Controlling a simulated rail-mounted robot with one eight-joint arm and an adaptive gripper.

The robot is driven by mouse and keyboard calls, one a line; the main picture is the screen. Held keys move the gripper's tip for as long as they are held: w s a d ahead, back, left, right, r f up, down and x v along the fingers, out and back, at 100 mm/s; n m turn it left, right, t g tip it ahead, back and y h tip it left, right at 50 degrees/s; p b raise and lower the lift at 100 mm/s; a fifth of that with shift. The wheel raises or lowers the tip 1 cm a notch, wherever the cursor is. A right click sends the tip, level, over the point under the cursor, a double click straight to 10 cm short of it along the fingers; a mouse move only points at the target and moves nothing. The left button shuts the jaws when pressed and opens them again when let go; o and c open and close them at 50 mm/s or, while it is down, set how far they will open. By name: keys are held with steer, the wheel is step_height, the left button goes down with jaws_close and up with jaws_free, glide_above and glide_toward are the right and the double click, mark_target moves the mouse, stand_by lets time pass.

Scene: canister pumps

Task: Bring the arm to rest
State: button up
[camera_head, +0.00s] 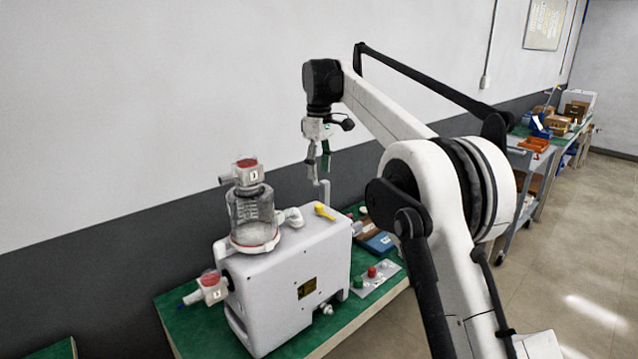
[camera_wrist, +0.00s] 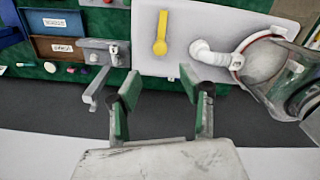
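My arm reaches over the canister pump from the right in the head view. My gripper (camera_head: 319,178) hangs downward at its end, above and behind the pump's right end. In the wrist view my gripper (camera_wrist: 160,93) has two green-padded fingers set wide apart, with nothing between them. The pump (camera_head: 292,278) is a white box with a clear canister (camera_head: 253,218) on top. A yellow lever (camera_head: 324,211) lies on the pump's top; it also shows in the wrist view (camera_wrist: 161,33), beyond the fingers. The fingers appear apart from the pump.
The pump stands on a green bench (camera_head: 189,323) against the wall. A button panel (camera_head: 375,279) and a blue tray (camera_head: 379,243) lie to its right. A grey bracket (camera_wrist: 93,88) is close to the left finger in the wrist view. Open floor lies at the right.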

steer(key=shift+r, duration=0.65)
steer(key=s+d+r+m+t+b, duration=0.1)
steer(key=s+d+r+m+t, duration=0.15)
steer(key=s+d, duration=0.7)
steer(key=s+d+r+m+t+b, duration=0.1)
steer(key=s+d+m, duration=0.3)
steer(key=s+d, duration=0.55)
steer(key=s+d+f+m+t, duration=0.1)
steer(key=s+f, duration=0.5)
steer(key=s, duration=0.3)
steer(key=s+d+f+m+t+b, duration=0.1)
steer(key=s+d+f+m, duration=0.1)
steer(key=s+f, duration=0.4)
steer(key=s+d+f+m+t+b, duration=0.1)
steer(key=s+f, duration=0.5)
steer(key=s, duration=0.6)
steer(key=shift+s+d+f+m+t, duration=0.25)
steer(key=shift+d+f+m+t, duration=0.1)
steer(key=shift+d+m, duration=0.4)
